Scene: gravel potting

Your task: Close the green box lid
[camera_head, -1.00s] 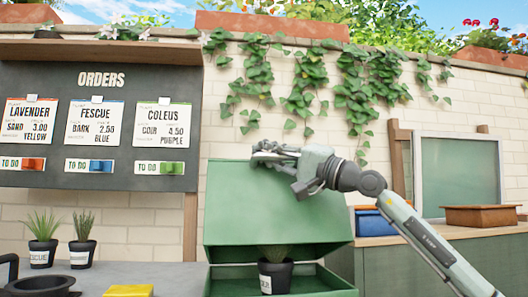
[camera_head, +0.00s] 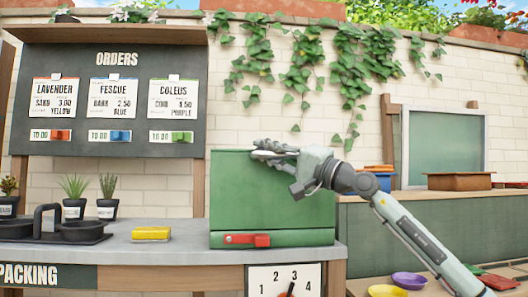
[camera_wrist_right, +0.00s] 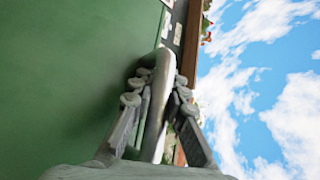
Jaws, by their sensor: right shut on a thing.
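The green box (camera_head: 270,195) stands on the grey counter. Its lid (camera_head: 235,180) shows as a broad green face above a low front strip with a red latch (camera_head: 247,240). My right gripper (camera_head: 262,150) is at the lid's top edge. In the right wrist view, the fingers (camera_wrist_right: 155,85) are shut on a pale bar that looks like the lid handle (camera_wrist_right: 155,110), beside the green lid (camera_wrist_right: 70,80). The inside of the box is hidden. My left gripper is not in view.
A yellow block (camera_head: 151,233) and a black pot holder (camera_head: 60,230) are on the counter (camera_head: 185,245) left of the box. An orders board (camera_head: 110,100) hangs above. Bowls (camera_head: 408,280) are at the lower right.

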